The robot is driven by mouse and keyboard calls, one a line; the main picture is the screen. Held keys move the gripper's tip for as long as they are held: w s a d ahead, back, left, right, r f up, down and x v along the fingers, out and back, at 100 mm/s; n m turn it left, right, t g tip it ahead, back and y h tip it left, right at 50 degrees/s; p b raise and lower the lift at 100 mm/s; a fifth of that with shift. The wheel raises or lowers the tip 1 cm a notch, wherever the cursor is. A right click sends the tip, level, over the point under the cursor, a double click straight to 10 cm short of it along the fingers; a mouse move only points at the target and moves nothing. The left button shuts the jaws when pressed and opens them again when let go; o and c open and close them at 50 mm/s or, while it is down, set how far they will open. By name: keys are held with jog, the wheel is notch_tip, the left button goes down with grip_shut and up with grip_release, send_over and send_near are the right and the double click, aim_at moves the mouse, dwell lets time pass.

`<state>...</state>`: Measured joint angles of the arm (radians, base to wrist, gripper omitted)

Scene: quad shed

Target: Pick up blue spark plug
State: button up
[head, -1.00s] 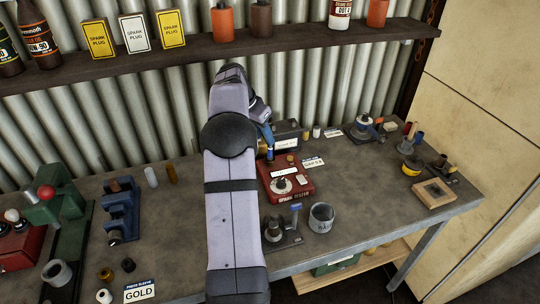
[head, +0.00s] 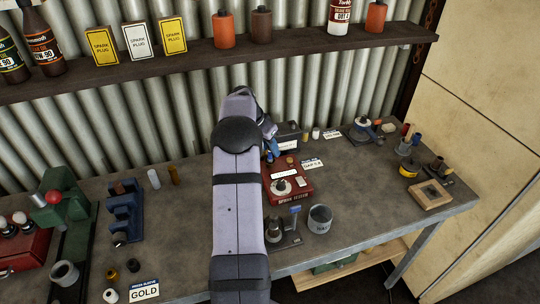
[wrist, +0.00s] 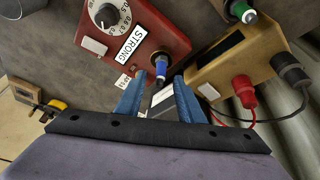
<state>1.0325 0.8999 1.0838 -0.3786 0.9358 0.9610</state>
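The blue spark plug (wrist: 160,64) stands at the end of the red spark tester (wrist: 145,30) in the wrist view, its dark tip toward my gripper. My gripper (wrist: 161,84) has two blue fingers spread apart. In the picture the plug lies between and just beyond the fingertips; I cannot tell whether either finger touches it. In the head view my gripper (head: 269,143) is over the far end of the red tester (head: 300,192). My arm and gripper hide part of that area there.
A tan meter box (wrist: 230,65) with red and black plugged leads and a green-banded plug (wrist: 242,12) stands close beside the fingers. A grey cup (head: 320,219) and a blue-handled tool (head: 296,211) stand in front of the tester. A shelf (head: 200,68) runs above.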

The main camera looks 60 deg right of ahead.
jog(key=shift+x, duration=0.75)
grip_shut()
jog(key=shift+r, duration=0.15)
jog(key=shift+r+b, duration=0.75)
jog(key=shift+r, duration=0.15)
jog(key=shift+w+a+r+b, duration=0.2)
jog(key=shift+a+r+b, duration=0.25)
jog(key=shift+r+b, duration=0.15)
jog(key=w+a+b, duration=0.3)
jog(key=a, duration=0.5)
jog(key=w+a+b, duration=0.2)
jog(key=a+b, duration=0.2)
jog(key=a, duration=0.4)
jog(key=shift+w, duration=0.35)
jog(key=shift+r, duration=0.1)
